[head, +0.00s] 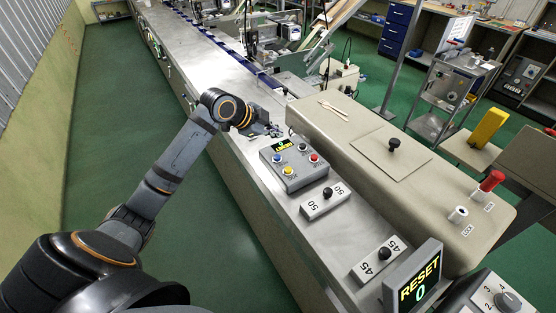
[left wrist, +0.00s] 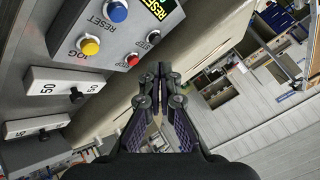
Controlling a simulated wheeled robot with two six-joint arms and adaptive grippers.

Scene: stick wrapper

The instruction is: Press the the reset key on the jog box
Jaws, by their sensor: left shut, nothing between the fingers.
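The grey jog box (head: 296,181) stands on the metal bench, with a small lit display (head: 283,145) and several round buttons. In the left wrist view the box (left wrist: 60,22) fills the upper left. A blue button (left wrist: 115,10) there sits beside the printed word RESET; it also shows in the head view (head: 277,157). A yellow button (left wrist: 89,47) is by the word JOG, and a red button (left wrist: 132,60) is near the box's edge. My left gripper (left wrist: 158,75) is shut and empty. In the head view it (head: 274,131) is just past the box's far end, apart from the buttons.
White plates marked 50 (head: 325,203) and 45 (head: 379,262), each with a black knob, lie nearer on the bench. A RESET 0 display (head: 421,284) stands at the front. A beige housing (head: 350,135) borders the right. Green floor (head: 105,120) is clear at left.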

